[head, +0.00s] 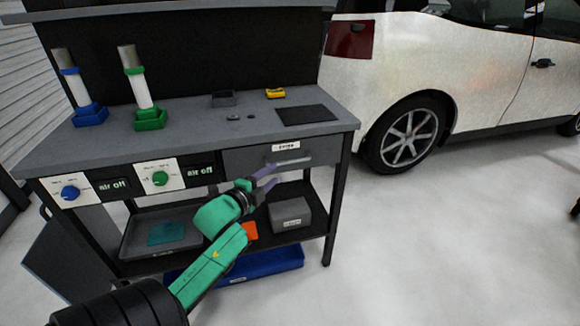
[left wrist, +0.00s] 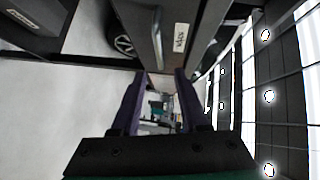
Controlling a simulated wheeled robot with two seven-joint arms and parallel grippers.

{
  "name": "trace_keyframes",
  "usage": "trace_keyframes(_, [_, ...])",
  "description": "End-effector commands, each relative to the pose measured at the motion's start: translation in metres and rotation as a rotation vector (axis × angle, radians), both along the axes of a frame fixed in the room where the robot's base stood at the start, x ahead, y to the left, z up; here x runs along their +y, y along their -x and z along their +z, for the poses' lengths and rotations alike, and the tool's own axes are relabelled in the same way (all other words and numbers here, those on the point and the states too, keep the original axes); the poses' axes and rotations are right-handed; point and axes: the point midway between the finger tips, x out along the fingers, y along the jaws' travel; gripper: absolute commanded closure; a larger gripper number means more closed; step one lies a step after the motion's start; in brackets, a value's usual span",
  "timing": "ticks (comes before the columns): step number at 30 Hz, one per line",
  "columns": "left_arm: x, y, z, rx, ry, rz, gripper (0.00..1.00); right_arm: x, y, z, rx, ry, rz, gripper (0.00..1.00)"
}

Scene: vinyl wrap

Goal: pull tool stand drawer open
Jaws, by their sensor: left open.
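The tool stand (head: 200,120) is a grey workbench with a drawer (head: 240,160) at the right of its front, which looks closed. The drawer has a bar handle (head: 290,163) and a white label. My left gripper (head: 270,176) is open, its purple fingers close in front of the drawer near the handle's left end. In the left wrist view, the handle (left wrist: 157,38) and drawer front (left wrist: 172,12) lie just beyond the fingertips (left wrist: 161,73). Nothing shows between the fingers, and I cannot tell if they touch anything. My right gripper is not in view.
Blue (head: 90,115) and green (head: 150,118) tube holders stand on the benchtop. Air knobs (head: 160,178) are left of the drawer. A grey box (head: 290,214) and blue tray (head: 262,264) sit below. A white car (head: 440,60) is behind right; floor on the right is clear.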

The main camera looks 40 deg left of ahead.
Motion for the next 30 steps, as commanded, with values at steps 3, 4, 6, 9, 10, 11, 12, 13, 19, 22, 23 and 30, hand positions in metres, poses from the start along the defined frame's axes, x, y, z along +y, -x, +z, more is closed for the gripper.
trace_keyframes(3, [0.005, -0.031, -0.004, -0.004, 0.001, 0.001, 0.56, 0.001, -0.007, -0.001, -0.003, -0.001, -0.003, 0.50])
trace_keyframes(4, [0.007, -0.038, -0.006, -0.004, 0.002, 0.002, 0.56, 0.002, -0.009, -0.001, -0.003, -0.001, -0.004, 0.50])
trace_keyframes(6, [0.010, -0.055, -0.007, -0.004, 0.002, 0.001, 0.56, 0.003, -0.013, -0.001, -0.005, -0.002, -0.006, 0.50])
trace_keyframes(9, [0.013, -0.078, -0.012, -0.002, 0.003, 0.002, 0.56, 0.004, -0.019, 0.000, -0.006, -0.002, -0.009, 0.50])
trace_keyframes(10, [0.014, -0.084, -0.012, -0.003, 0.004, 0.001, 0.56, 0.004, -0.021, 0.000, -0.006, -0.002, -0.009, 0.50])
trace_keyframes(11, [0.016, -0.089, -0.014, -0.003, 0.004, 0.002, 0.56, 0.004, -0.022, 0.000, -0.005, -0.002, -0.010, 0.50])
trace_keyframes(12, [0.016, -0.095, -0.015, -0.001, 0.004, 0.002, 0.56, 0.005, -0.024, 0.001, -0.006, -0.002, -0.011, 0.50])
trace_keyframes(13, [0.017, -0.098, -0.015, 0.000, 0.003, 0.001, 0.56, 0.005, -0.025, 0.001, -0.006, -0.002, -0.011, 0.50])
trace_keyframes(19, [0.018, -0.107, -0.017, 0.001, 0.003, 0.000, 0.56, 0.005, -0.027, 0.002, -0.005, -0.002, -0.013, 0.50])
trace_keyframes(22, [0.018, -0.107, -0.017, 0.002, 0.003, 0.000, 0.56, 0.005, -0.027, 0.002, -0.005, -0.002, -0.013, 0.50])
trace_keyframes(23, [0.018, -0.107, -0.017, 0.001, 0.003, 0.000, 0.56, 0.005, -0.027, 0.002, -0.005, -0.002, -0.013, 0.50])
trace_keyframes(30, [0.018, -0.107, -0.017, 0.002, 0.004, 0.000, 1.00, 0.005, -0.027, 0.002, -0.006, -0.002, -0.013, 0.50])
